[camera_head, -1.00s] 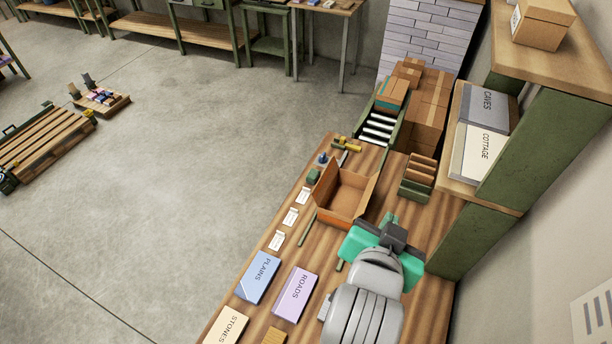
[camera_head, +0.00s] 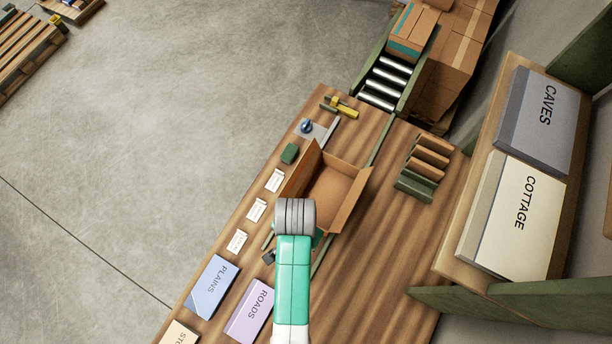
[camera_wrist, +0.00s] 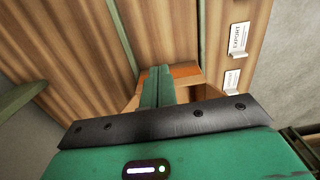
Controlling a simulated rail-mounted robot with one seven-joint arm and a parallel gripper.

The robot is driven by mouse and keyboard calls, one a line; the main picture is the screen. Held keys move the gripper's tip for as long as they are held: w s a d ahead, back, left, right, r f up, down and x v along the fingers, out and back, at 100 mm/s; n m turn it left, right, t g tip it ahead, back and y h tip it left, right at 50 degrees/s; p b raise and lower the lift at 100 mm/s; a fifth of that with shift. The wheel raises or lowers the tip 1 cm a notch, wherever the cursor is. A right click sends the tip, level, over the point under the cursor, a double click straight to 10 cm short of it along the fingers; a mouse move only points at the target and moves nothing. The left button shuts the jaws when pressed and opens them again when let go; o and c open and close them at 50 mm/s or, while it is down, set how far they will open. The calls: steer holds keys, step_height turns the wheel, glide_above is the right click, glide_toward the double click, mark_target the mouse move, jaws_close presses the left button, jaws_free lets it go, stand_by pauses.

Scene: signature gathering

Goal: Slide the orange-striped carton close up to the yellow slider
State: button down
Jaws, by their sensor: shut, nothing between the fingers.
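The open brown carton (camera_head: 339,190) stands on the workbench with its flaps up. Its orange side shows in the wrist view (camera_wrist: 186,71); in the head view my arm covers its near end. The yellow slider (camera_head: 343,106) sits on a short rail at the bench's far end, beyond the carton and apart from it. My gripper (camera_wrist: 158,84) is shut and empty, its green fingertips pointing at the carton's orange side. I cannot tell whether they touch it. In the head view the fingers are hidden behind my arm.
Long green rails (camera_head: 380,142) run along the bench beside the carton. A green block (camera_head: 290,153) and a blue-knobbed plate (camera_head: 307,127) lie left of it, with white cards (camera_head: 256,210). A slotted green rack (camera_head: 416,186) stands right. A roller conveyor (camera_head: 378,88) is beyond.

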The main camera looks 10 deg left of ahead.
step_height(320, 180, down, 9)
steer(key=w, duration=0.2)
steer(key=w+d, duration=0.1)
steer(key=shift+r, duration=0.25)
steer(key=shift+w+d, duration=0.2)
steer(key=shift+w, duration=0.3)
